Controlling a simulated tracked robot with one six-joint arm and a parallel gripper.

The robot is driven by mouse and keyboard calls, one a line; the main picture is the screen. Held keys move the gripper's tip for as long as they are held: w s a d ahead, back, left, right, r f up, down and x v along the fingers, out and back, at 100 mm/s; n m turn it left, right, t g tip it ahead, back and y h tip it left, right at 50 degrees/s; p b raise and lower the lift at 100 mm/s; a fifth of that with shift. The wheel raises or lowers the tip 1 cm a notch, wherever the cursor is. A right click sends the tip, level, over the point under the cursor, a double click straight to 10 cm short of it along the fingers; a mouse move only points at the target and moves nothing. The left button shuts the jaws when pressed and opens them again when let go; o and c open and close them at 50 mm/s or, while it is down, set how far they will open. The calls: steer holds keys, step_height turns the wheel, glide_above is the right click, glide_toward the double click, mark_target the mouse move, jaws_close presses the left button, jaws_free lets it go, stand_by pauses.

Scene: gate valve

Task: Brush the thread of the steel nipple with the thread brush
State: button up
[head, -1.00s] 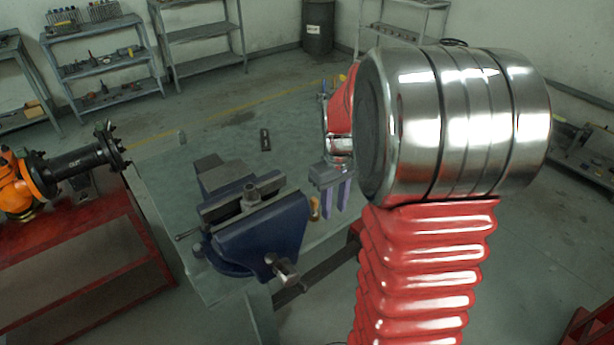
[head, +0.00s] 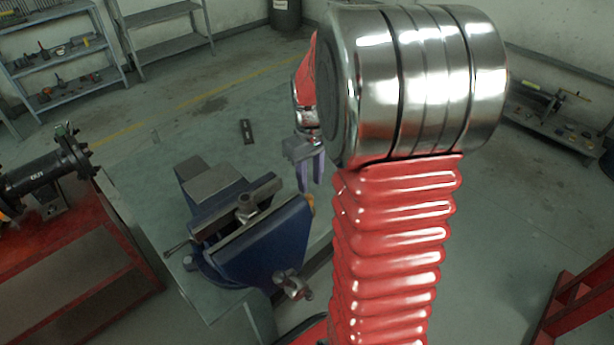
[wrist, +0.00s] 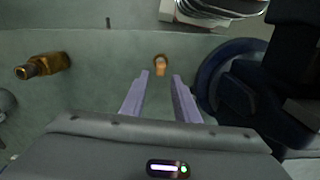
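A grey steel piece (head: 246,204), which looks like the nipple, stands upright between the jaws of the blue vise (head: 262,250). Its thread is too small to make out. A small orange-brown piece (head: 311,203), possibly the brush handle, is just right of the vise; it also shows in the wrist view (wrist: 160,65). No bristles are visible. My gripper (head: 311,178) is open, with two lavender fingers pointing down above this piece. In the wrist view my gripper (wrist: 160,75) has its fingertips apart, with the piece lined up between them and nothing held.
A brass fitting (wrist: 42,66) lies on the bench at left in the wrist view. A dark flat object (head: 246,131) lies behind the vise. A red bench (head: 85,255) stands at left.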

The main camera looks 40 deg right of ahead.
mark_target(309, 196)
steer(key=shift+a+f, duration=0.1)
steer(key=shift+f, duration=3.4)
steer(key=shift+c, duration=0.3)
jaws_close()
steer(key=shift+r, duration=0.1)
steer(key=shift+r, duration=2.4)
